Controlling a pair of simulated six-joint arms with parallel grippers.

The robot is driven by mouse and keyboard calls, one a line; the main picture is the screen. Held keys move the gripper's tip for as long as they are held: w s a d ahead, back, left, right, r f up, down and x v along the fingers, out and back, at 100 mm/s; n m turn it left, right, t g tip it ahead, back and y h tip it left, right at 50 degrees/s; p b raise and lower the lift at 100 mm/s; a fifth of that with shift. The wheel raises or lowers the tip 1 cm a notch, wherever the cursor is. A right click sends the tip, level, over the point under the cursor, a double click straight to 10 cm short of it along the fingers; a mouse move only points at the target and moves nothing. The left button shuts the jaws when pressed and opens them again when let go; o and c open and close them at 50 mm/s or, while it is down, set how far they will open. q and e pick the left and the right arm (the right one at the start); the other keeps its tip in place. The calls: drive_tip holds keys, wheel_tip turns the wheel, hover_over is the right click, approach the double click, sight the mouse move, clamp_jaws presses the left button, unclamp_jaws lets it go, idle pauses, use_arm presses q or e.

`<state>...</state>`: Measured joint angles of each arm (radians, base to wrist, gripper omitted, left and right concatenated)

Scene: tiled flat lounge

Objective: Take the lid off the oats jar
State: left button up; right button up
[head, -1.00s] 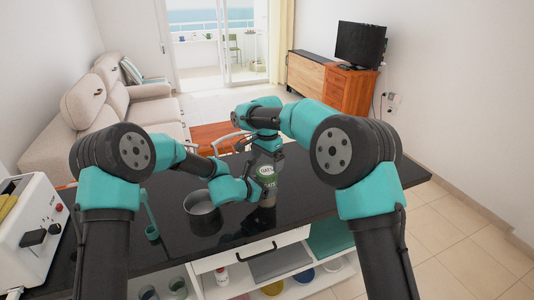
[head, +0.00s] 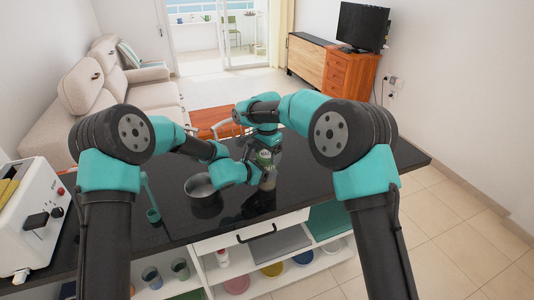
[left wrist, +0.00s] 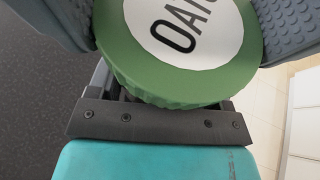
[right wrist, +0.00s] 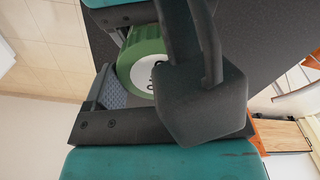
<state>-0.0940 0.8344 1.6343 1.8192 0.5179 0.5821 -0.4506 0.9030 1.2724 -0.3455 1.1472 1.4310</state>
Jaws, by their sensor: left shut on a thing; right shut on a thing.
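The oats jar stands upright on the dark counter; its body (head: 268,183) shows in the head view. Its green lid, with a white OATS disc on top, fills the upper middle of the left wrist view (left wrist: 165,85) and shows partly in the right wrist view (right wrist: 143,52). My left gripper (head: 253,173) comes in from the left below lid level and is shut on the jar body. My right gripper (head: 267,149) reaches over from behind and is shut on the lid, one finger at each side. I cannot tell whether a gap separates lid and jar.
A metal pan (head: 203,190) stands on the counter left of the jar. A green ladle-like utensil (head: 152,213) and a white toaster (head: 30,220) are further left. Open shelves with cups and bowls lie below the front edge. Counter right of the jar is clear.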

drive_tip(key=shift+c, duration=1.4)
drive_tip(key=o, duration=0.9)
drive_tip(key=shift+c, duration=0.2)
drive_tip(key=shift+r, duration=0.1)
drive_tip(key=shift+r, duration=2.15)
use_arm(q)
drive_tip(key=o, duration=1.8)
drive_tip(key=shift+c, duration=0.2)
drive_tip(key=v, duration=1.7)
drive_tip(key=shift+a+r, duration=0.2)
